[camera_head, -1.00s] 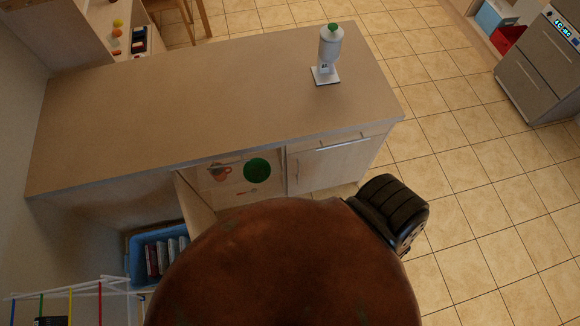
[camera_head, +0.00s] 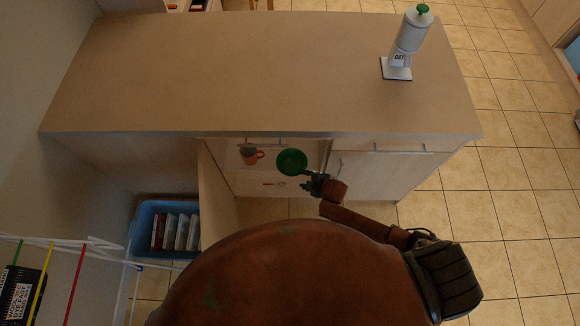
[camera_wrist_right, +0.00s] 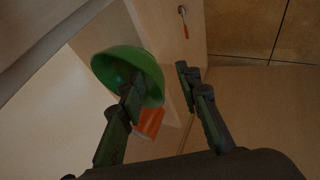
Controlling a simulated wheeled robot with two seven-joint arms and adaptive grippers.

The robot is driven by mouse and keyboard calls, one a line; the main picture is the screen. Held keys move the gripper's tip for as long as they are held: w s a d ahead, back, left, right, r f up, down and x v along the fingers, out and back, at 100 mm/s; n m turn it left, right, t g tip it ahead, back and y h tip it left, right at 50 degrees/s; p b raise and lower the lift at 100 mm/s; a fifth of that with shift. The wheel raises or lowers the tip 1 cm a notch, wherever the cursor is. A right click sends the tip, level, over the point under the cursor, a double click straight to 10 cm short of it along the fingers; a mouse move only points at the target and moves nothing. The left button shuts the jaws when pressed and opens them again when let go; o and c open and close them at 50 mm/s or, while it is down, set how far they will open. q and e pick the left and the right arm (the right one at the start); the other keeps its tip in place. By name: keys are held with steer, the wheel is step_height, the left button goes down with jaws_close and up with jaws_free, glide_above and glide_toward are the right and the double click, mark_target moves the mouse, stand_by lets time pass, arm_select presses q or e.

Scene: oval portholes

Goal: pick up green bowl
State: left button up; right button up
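The green bowl (camera_head: 291,161) sits in the open cabinet under the counter, beside an orange mug. In the right wrist view the bowl (camera_wrist_right: 122,62) is tilted in the picture, its opening partly facing the camera. My right gripper (camera_head: 312,184) is at the bowl's lower right edge in the head view. I cannot tell whether either touches the bowl. My left gripper is not in view.
The orange mug (camera_head: 252,155) and a small red-handled utensil (camera_head: 273,184) are also in the cabinet. The open door (camera_head: 216,190) bounds it on the left. A blue crate (camera_head: 147,213) stands further left. A white dispenser (camera_head: 410,35) is on the counter (camera_head: 250,75).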

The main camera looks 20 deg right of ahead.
mark_target(292, 174)
steer(key=shift+n, duration=0.6)
steer(key=w+a+f+b, duration=0.3)
steer(key=w+a+f, duration=0.1)
steer(key=w+f, duration=0.1)
steer(key=shift+w+b, duration=0.15)
steer(key=shift+b, duration=0.25)
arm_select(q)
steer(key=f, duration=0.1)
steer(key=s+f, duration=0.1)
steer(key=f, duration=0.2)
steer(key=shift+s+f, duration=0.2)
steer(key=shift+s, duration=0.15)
arm_select(e)
steer(key=shift+r, duration=0.15)
steer(key=shift+c, duration=0.2)
jaws_close()
